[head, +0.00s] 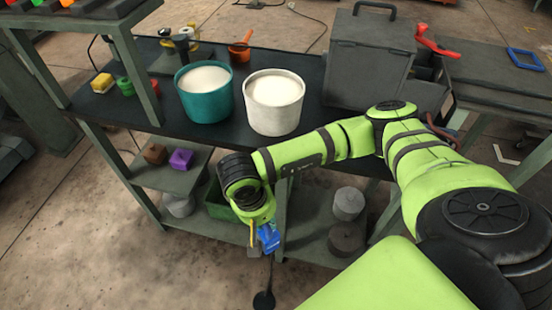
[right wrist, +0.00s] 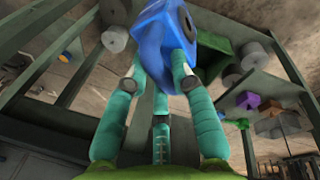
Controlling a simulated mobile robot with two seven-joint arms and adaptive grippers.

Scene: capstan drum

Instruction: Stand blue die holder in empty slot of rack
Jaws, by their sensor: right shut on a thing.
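The blue die holder (head: 268,238) is at the lower middle of the head view, in front of the bench's lower shelves. My right gripper (head: 260,226) points down and is shut on it. In the right wrist view the blue die holder (right wrist: 160,45) is a chunky block with a round dark opening, held between the fingertips of my right gripper (right wrist: 160,72). A raised stand (head: 80,12) at the top left carries red, orange and green pieces; it may be the rack, but it is cut off and I cannot make out its empty slot. My left gripper is out of view.
The dark bench top (head: 140,110) holds a teal bucket (head: 205,103), a white bucket (head: 272,112) and a grey box (head: 368,62). Brown (head: 155,154) and purple (head: 181,158) blocks sit on a shelf below. Grey cylinders (head: 347,205) stand lower right. Floor in front is open.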

